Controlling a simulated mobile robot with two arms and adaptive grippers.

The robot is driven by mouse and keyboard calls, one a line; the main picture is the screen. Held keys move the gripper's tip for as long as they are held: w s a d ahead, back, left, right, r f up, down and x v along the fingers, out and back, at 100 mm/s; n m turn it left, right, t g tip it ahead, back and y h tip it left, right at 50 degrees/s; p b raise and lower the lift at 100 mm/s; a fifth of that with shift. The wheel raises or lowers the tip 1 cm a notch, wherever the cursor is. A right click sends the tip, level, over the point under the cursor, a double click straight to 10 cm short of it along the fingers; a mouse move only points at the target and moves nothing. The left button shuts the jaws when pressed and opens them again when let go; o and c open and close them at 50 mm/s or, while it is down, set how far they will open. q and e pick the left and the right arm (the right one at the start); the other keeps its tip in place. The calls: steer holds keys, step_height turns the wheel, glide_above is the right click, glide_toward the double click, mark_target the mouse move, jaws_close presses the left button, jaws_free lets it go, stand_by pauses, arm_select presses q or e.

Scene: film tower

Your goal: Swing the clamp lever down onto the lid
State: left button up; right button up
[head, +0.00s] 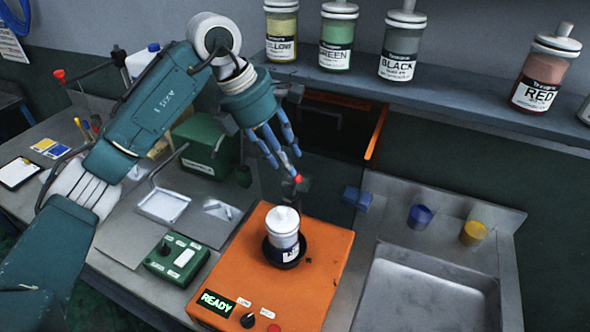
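The clamp lever (299,186) has a red knob and stands raised behind a canister on the orange machine (320,240). The canister has a white lid (283,216) and sits upright in a dark round holder (284,256). My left gripper (287,160) comes in from the upper left, its blue fingers pointing down, just above the red knob. The fingers look apart, with nothing held between them. I cannot tell whether a fingertip touches the knob. My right gripper is not in view.
A shelf (400,85) with several labelled jars runs along the back. A green control box (178,256) stands left of the machine. A metal sink (430,290) with blue (419,217) and yellow (473,232) cups behind it is at right. The space above the lid is clear.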

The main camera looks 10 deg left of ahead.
arm_select(q)
steer(key=p+x, duration=0.1)
steer(key=x, duration=0.4)
steer(key=shift+w+d+f+p, duration=0.15)
steer(key=shift+w+p, duration=0.05)
steer(key=shift+p, duration=0.1)
steer(key=shift+d+f, duration=0.1)
steer(key=shift+f, duration=0.25)
jaws_close()
